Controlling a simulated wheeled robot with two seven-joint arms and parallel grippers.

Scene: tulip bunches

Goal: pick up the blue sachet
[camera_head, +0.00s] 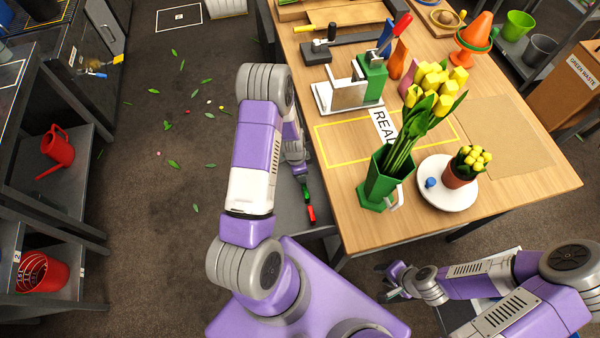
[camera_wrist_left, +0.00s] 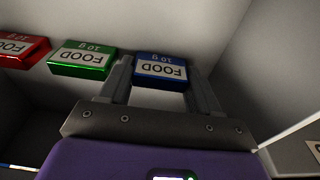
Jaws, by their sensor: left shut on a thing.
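The blue sachet (camera_wrist_left: 161,70), marked FOOD and 10 g, is between the fingers of my left gripper (camera_wrist_left: 160,76) in the left wrist view. The gripper is shut on it. The view does not clearly show whether the sachet is clear of the surface below. In the head view the left gripper is down by the table's left edge, partly hidden by my arm, and the blue sachet cannot be made out. My right gripper (camera_head: 386,283) is open and empty in front of the table.
A green sachet (camera_wrist_left: 82,60) and a red sachet (camera_wrist_left: 22,50) lie in a row beside the blue one, in a grey drawer (camera_head: 290,215) with close walls. The wooden table (camera_head: 520,185) holds a green jug (camera_head: 377,185) of yellow tulips and a potted plant (camera_head: 457,178).

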